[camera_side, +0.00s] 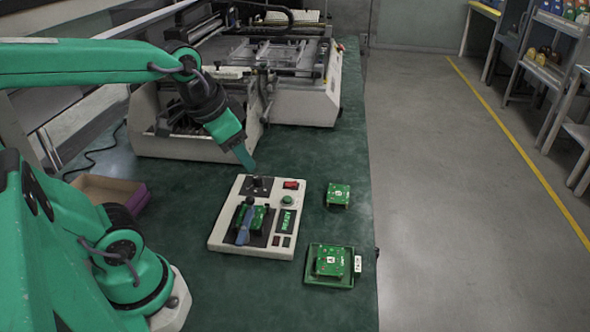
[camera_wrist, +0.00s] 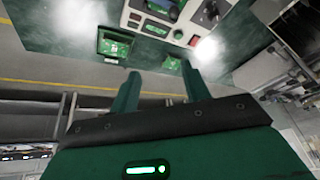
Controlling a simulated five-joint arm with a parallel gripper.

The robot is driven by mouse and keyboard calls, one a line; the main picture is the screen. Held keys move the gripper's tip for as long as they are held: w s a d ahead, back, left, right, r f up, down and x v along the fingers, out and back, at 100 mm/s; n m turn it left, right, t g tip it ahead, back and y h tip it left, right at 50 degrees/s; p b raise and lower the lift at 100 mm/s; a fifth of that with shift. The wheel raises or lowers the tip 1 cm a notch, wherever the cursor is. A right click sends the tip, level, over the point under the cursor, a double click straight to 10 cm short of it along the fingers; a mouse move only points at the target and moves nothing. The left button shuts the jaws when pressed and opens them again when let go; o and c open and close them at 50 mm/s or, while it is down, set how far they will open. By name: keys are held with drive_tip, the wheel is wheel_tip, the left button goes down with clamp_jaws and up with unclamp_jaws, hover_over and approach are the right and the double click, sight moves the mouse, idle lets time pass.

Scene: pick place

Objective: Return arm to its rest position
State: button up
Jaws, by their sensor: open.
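My gripper (camera_side: 245,157) hangs in the air above and behind the far side of the white test panel, apart from it. In the wrist view my gripper (camera_wrist: 160,84) shows two green fingers spread apart with nothing between them. My green arm (camera_side: 90,62) reaches in from the left, raised over the bench.
The white test panel (camera_side: 222,237) holds a green board (camera_side: 258,217). A loose green board (camera_side: 338,194) lies to its right; another board (camera_side: 330,262) sits in a green tray (camera_side: 316,280). A cardboard box (camera_side: 100,185) and a large machine (camera_side: 300,104) stand behind.

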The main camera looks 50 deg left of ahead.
drive_tip(key=shift+s+d+n+t, duration=0.2)
drive_tip(key=shift+s+d+n, duration=0.2)
drive_tip(key=shift+s, duration=0.35)
drive_tip(key=shift+s+d+n+t, duration=0.25)
drive_tip(key=shift+s+d, duration=0.2)
drive_tip(key=shift+s, duration=0.25)
